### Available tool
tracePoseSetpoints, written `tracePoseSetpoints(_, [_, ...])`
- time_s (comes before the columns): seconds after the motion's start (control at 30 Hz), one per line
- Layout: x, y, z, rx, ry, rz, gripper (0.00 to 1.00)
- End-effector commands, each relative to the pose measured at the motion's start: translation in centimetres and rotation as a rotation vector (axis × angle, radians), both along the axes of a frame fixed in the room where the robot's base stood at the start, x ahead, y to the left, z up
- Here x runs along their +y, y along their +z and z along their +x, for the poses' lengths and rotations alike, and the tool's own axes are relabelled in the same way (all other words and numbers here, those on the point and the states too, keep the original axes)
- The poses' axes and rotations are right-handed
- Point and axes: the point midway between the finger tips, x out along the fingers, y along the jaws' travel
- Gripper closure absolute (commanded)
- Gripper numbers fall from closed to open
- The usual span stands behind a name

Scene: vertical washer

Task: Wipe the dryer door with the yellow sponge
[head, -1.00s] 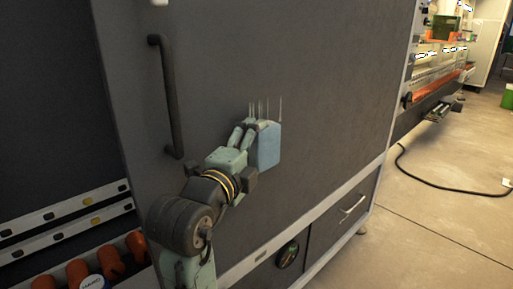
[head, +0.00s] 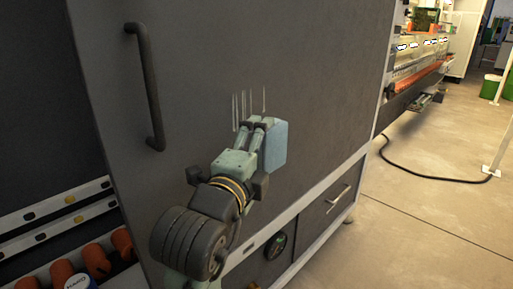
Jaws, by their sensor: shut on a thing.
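The sponge (head: 275,147) in my gripper looks light blue in the head view, not yellow. My gripper (head: 262,130) is shut on it. The sponge is held at the large dark grey door panel (head: 310,70), right of its middle height; whether it touches the surface I cannot tell. Several thin pale vertical streaks (head: 249,103) show on the panel just above and left of the sponge. The part of the sponge between the fingers is hidden.
A black vertical handle (head: 147,88) stands out from the panel's left side. Below are a drawer (head: 325,212) and a round dark dial (head: 275,246). Orange items (head: 97,258) sit at lower left. A black cable (head: 430,178) lies on the open floor at right.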

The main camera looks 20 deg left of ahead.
Motion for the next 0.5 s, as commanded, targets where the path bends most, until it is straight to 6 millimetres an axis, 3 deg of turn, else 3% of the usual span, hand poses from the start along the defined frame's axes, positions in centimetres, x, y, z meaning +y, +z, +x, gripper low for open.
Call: tracePoseSetpoints(0.5, [-1.7,-0.4,-0.5,-0.001,-0.004,0.004,0.44])
